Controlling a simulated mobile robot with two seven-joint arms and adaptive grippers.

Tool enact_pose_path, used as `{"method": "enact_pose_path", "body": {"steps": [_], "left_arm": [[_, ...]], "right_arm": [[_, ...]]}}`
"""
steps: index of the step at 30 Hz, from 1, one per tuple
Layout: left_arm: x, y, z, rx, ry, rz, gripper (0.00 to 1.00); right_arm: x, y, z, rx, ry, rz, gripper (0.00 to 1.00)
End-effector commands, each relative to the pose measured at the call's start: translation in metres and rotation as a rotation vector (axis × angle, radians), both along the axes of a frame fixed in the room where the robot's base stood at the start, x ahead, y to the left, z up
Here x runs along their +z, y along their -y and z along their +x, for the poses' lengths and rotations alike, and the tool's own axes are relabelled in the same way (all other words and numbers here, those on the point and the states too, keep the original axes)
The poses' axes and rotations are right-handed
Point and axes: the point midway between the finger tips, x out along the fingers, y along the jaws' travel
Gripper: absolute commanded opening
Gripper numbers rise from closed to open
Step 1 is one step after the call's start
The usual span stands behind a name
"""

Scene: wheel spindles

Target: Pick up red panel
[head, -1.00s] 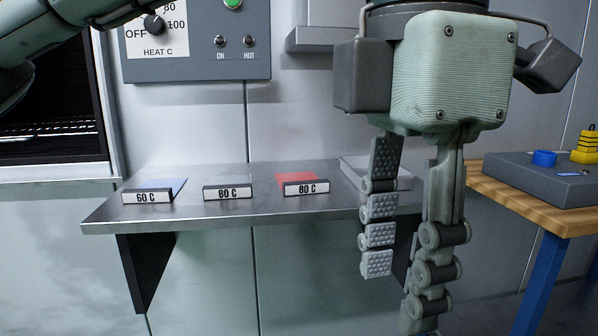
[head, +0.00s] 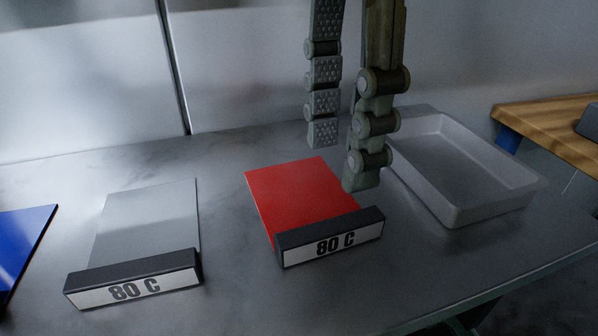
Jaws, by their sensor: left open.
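The red panel (head: 298,195) lies flat on the grey metal shelf (head: 230,315), near the middle of the head view. A dark block with an "80 C" label (head: 332,243) stands along its front edge. My left gripper (head: 340,165) hangs down from the top of the view, with its fingers apart and nothing between them. Its fingertips show over the panel's back right corner; the exact height above the panel is hard to tell. My right gripper is not in view.
A grey panel (head: 150,222) with its own "80 C" block (head: 134,284) lies to the left. A blue panel (head: 22,240) is at the left edge. An empty white tray (head: 455,165) stands right of the red panel. A wooden table (head: 550,118) is at the far right.

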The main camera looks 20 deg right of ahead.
Motion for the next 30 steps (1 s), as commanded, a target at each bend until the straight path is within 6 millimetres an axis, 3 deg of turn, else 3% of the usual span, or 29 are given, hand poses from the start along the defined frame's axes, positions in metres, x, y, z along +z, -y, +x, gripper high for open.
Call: {"method": "enact_pose_path", "body": {"steps": [18, 27, 30], "left_arm": [[-0.072, -0.003, -0.004, 0.000, -0.001, 0.001, 0.41], [-0.078, -0.003, -0.004, 0.000, 0.000, 0.000, 0.41], [-0.078, -0.003, -0.004, 0.000, 0.000, 0.000, 0.29]], "right_arm": [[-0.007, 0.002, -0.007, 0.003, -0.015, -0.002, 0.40], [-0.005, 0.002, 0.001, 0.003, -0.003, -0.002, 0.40], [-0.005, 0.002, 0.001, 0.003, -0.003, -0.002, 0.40]]}}
